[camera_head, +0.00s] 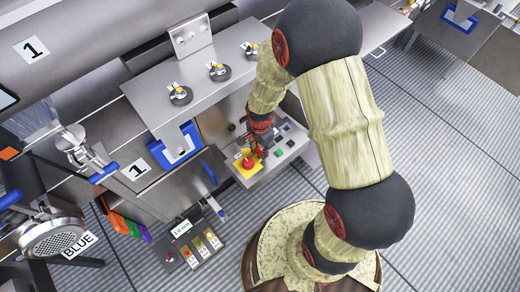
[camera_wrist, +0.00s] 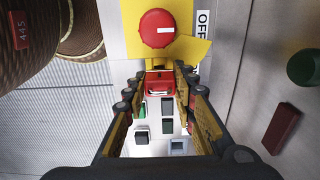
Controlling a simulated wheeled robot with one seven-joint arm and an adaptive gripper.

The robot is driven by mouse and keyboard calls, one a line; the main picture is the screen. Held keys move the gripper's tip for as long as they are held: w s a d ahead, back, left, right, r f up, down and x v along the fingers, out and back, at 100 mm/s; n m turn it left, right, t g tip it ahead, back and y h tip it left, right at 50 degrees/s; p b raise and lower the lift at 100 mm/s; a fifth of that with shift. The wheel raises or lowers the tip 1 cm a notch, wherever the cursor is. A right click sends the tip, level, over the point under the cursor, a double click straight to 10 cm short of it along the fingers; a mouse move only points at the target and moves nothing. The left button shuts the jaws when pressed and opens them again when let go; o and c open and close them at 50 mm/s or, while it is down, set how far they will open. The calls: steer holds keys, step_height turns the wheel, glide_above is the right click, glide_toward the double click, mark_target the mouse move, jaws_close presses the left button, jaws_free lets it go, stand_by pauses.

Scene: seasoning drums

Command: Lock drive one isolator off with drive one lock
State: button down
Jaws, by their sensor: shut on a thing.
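The isolator is a round red knob (camera_wrist: 158,28) on a yellow plate (camera_wrist: 125,25) in the wrist view. Its white bar lies level, pointing right toward the "OFF" label (camera_wrist: 202,25). It also shows in the head view as a small red knob (camera_head: 248,163) on yellow. My gripper (camera_wrist: 166,72) is shut on a red padlock (camera_wrist: 160,88), with one finger on each side. The padlock is just below the knob, close to the plate's lower edge. I cannot tell whether its shackle passes through the plate. In the head view my arm partly hides this panel.
Below the isolator are several small push buttons (camera_wrist: 167,127). A green round button (camera_wrist: 303,67) and a red block (camera_wrist: 282,128) are at the right. A steel shelf with several gauges (camera_head: 218,71) overhangs the panel. A selector box (camera_head: 195,246) stands at the lower left.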

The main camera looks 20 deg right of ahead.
mark_target(260, 150)
steer(key=shift+f+b, duration=0.3)
steer(key=shift+f, duration=0.35)
steer(key=c, duration=1.4)
jaws_free()
steer(key=shift+r, duration=0.1)
step_height(260, 150, up, 12)
steer(key=shift+f, duration=0.1)
